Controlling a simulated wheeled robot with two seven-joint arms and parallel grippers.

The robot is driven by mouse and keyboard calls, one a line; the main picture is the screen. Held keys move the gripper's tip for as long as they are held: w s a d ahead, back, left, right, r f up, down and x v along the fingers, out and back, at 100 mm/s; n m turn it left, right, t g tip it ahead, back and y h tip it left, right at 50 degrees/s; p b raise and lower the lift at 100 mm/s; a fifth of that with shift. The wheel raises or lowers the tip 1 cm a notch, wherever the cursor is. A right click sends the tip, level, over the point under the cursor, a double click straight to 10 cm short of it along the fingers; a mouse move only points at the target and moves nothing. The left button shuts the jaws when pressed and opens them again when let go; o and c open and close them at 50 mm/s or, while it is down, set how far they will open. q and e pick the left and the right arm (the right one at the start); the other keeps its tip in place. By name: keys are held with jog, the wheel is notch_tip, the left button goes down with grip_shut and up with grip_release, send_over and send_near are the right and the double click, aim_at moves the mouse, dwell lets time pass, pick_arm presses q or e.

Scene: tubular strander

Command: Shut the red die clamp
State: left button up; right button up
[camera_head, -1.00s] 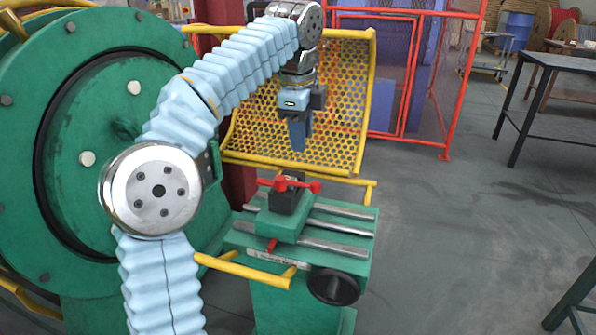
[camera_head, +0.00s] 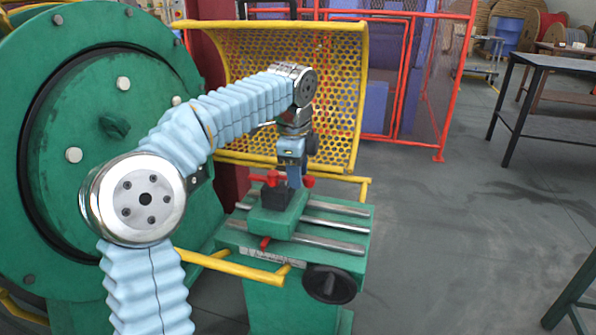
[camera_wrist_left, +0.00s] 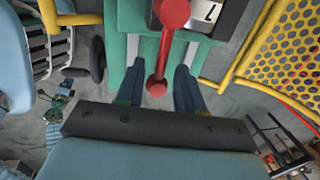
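The red die clamp (camera_head: 272,178) is a red bar with knobbed ends on top of a black block (camera_head: 274,197), on the green carriage (camera_head: 277,217). My left gripper (camera_head: 294,180) points down at it from above and partly hides it. In the left wrist view the red bar (camera_wrist_left: 163,52) runs between the two blue fingers of my left gripper (camera_wrist_left: 158,72). The fingers are open, with a gap on both sides of the bar and its end ball. Contact is not visible. My right gripper is not in view.
A yellow mesh guard (camera_head: 340,80) stands behind the arm. The carriage sits on steel rails (camera_head: 330,226) beside a black handwheel (camera_head: 329,284). Another red lever (camera_head: 265,243) is low on the carriage's front. A yellow bar (camera_head: 225,266) runs in front.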

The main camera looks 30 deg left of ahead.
pick_arm(q)
grip_shut()
